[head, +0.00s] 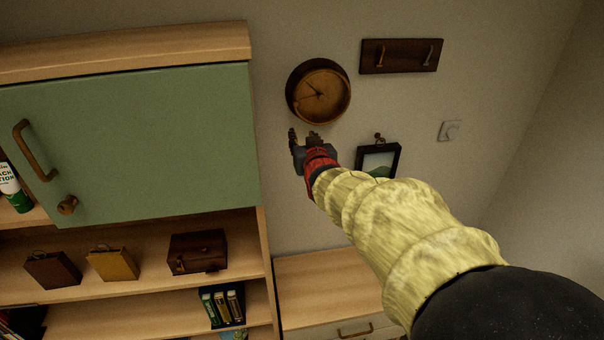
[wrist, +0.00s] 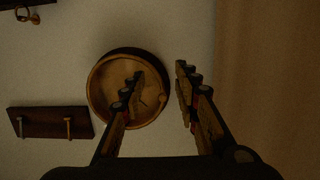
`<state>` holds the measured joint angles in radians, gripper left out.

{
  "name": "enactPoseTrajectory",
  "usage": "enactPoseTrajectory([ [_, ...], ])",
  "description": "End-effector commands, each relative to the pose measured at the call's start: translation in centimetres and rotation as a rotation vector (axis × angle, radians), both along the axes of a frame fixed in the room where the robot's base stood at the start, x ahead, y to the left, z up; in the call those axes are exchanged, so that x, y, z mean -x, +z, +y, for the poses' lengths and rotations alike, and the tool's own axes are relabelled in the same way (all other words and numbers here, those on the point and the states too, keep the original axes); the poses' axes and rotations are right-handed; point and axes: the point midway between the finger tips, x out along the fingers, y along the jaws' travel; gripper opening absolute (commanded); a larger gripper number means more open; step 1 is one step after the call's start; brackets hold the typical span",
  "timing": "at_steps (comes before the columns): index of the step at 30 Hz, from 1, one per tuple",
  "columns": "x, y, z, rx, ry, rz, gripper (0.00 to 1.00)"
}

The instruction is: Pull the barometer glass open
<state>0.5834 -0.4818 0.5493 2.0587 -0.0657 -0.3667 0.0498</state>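The barometer (head: 318,92) is a round dark-cased dial with a wooden-toned face and dark hands, hung on the wall. In the wrist view the barometer (wrist: 128,88) lies ahead, with one finger overlapping its face and the other finger past its right edge. A small round knob (wrist: 163,99) shows at its rim, between the fingers in that picture. My gripper (head: 304,134) is open and just below the barometer in the head view. In the wrist view my gripper (wrist: 160,78) has a clear gap between its fingers and nothing in it. I cannot tell whether it touches the rim.
A hook board (head: 401,55) hangs at the upper right. A framed picture (head: 378,160) hangs below, partly behind my arm. A green cabinet door (head: 130,145) with shelves stands left. Bare wall lies around the barometer.

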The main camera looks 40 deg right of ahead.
Motion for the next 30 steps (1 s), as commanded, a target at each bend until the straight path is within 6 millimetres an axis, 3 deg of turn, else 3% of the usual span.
enactPoseTrajectory([
  [6, 1.3, -4.0, 1.3, -0.069, 0.003, 0.116, 0.31],
  [13, 2.4, -6.9, 2.7, -0.119, 0.010, 0.204, 0.31],
  [19, 2.9, -7.9, 3.2, -0.138, 0.013, 0.236, 0.31],
  [30, 3.0, -7.9, 3.3, -0.139, 0.013, 0.239, 0.31],
])
